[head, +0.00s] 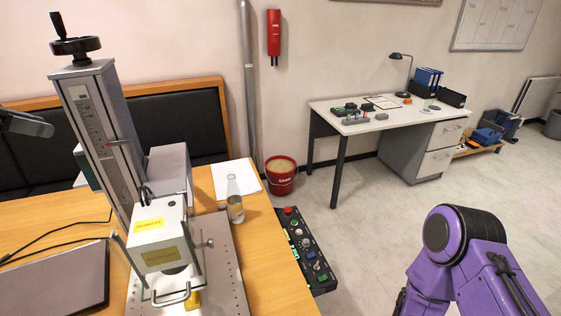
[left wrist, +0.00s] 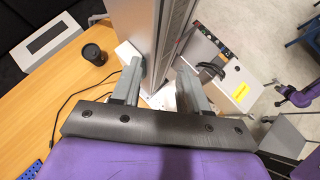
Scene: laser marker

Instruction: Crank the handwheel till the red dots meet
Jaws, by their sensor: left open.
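The black handwheel (head: 78,46) sits on top of the laser marker's grey column (head: 97,130), its crank knob (head: 57,24) standing up at the wheel's left side. My left gripper (head: 38,128) shows at the left edge of the head view, lower than the handwheel and apart from it. In the left wrist view its two fingers (left wrist: 160,80) are spread with nothing held, and the column rises beyond them. The white laser head (head: 157,228) with yellow labels hangs over the base plate (head: 222,265). I cannot make out the red dots. My right gripper is out of sight.
A glass bottle (head: 235,200) and white paper (head: 235,178) stand right of the marker. A control box (head: 306,250) is at the table's right edge. A dark laptop-like slab (head: 55,280) and cables lie at left. A black cup (left wrist: 93,54) stands on the table.

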